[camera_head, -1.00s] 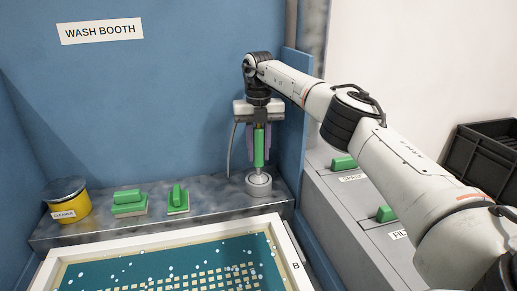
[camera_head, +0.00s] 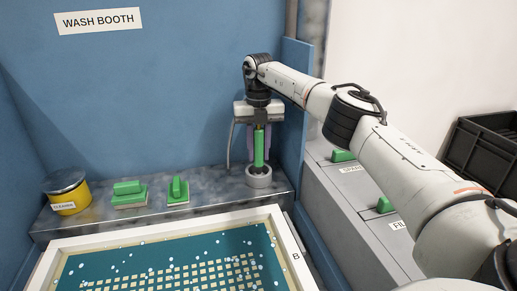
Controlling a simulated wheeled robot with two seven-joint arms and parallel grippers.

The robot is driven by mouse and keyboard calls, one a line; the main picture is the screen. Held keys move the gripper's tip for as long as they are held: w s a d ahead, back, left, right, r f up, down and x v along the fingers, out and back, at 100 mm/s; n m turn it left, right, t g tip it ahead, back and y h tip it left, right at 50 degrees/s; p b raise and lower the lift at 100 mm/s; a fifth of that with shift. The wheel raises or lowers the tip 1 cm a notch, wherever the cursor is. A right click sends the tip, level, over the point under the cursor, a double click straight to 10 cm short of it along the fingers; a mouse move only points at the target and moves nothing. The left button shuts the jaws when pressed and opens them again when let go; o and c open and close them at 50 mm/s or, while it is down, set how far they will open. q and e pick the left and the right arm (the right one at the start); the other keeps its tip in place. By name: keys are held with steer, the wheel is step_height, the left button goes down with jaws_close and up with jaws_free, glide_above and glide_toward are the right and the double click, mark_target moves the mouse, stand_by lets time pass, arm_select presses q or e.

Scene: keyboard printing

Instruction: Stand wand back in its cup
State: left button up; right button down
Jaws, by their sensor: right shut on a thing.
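The wand (camera_head: 259,146) has a green handle and stands upright at the back right of the booth ledge. My right gripper (camera_head: 259,152) points straight down and is shut on the wand's green handle, with its purple fingers on either side. The grey round cup (camera_head: 258,180) sits on the ledge directly below the gripper. The wand's lower end is inside the cup's rim, and its metal tip is hidden there. I cannot tell if it touches the cup's bottom. My left gripper is not in view.
A grey hose (camera_head: 230,145) hangs beside the wand. Two green-handled blocks (camera_head: 130,195) (camera_head: 178,190) and a yellow tub (camera_head: 67,194) stand on the ledge to the left. A framed screen (camera_head: 282,235) lies in front. The blue booth wall (camera_head: 160,90) is close behind.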

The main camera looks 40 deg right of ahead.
mark_target(259, 128)
steer(key=shift+r, duration=0.1)
steer(key=c, duration=1.4)
jaws_free()
steer(key=shift+r+p, duration=0.35)
steer(key=shift+p, duration=0.05)
step_height(259, 128, up, 2)
steer(key=shift+r+p, duration=0.1)
steer(key=shift+p, duration=0.9)
step_height(259, 128, up, 2)
steer(key=shift+r+b, duration=0.1)
steer(key=shift+b, duration=0.3)
steer(key=shift+r, duration=0.45)
